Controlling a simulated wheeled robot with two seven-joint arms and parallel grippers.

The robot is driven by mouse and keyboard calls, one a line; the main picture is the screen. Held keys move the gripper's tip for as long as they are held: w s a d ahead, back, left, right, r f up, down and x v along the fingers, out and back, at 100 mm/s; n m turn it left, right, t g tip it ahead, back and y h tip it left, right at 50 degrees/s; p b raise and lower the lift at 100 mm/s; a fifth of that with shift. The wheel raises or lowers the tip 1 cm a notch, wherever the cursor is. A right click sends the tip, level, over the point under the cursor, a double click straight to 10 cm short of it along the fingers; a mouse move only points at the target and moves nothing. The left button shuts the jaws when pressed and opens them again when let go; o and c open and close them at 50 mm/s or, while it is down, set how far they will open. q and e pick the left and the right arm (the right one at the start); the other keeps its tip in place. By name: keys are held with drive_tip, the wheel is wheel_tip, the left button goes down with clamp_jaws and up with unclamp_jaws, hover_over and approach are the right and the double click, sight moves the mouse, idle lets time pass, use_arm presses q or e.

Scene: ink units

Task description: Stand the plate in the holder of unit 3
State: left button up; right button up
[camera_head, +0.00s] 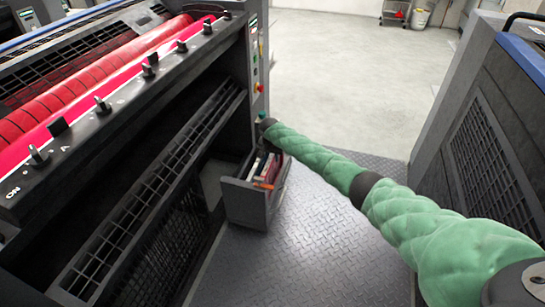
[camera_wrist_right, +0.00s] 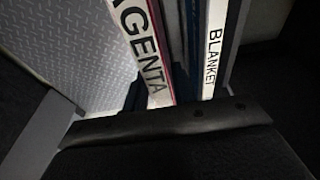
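A grey open-topped box (camera_head: 246,204) stands by the foot of the press and holds several thin upright items. In the right wrist view, one white edge with a red side reads "AGENTA" (camera_wrist_right: 146,62), its start cut off. Another white edge reads "BLANKET" (camera_wrist_right: 213,55), with dark blue panels between them. I cannot tell which item is the plate. My right gripper (camera_head: 268,143) is at the top of the box, small and dark in the head view. Its fingers are not clear, so neither their opening nor any hold shows. My left gripper is out of view.
The press unit (camera_head: 115,115) with red rollers (camera_head: 75,92) and a row of knobs fills the left. Another grey unit (camera_head: 485,135) stands at the right. Tread-plate floor (camera_head: 310,235) lies clear between them, with open concrete floor (camera_head: 345,75) beyond.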

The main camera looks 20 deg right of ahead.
drive_tip(key=o, duration=0.4)
drive_tip(key=shift+f, duration=0.1)
drive_tip(key=shift+c, duration=0.2)
drive_tip(key=shift+a+r, duration=0.1)
drive_tip(key=shift+r, duration=0.4)
drive_tip(key=r, duration=0.3)
drive_tip(key=s+r+p, duration=0.1)
drive_tip(key=r, duration=0.1)
drive_tip(key=shift+a+r, duration=0.3)
drive_tip(key=shift+s+r, duration=0.15)
drive_tip(key=shift+r, duration=0.35)
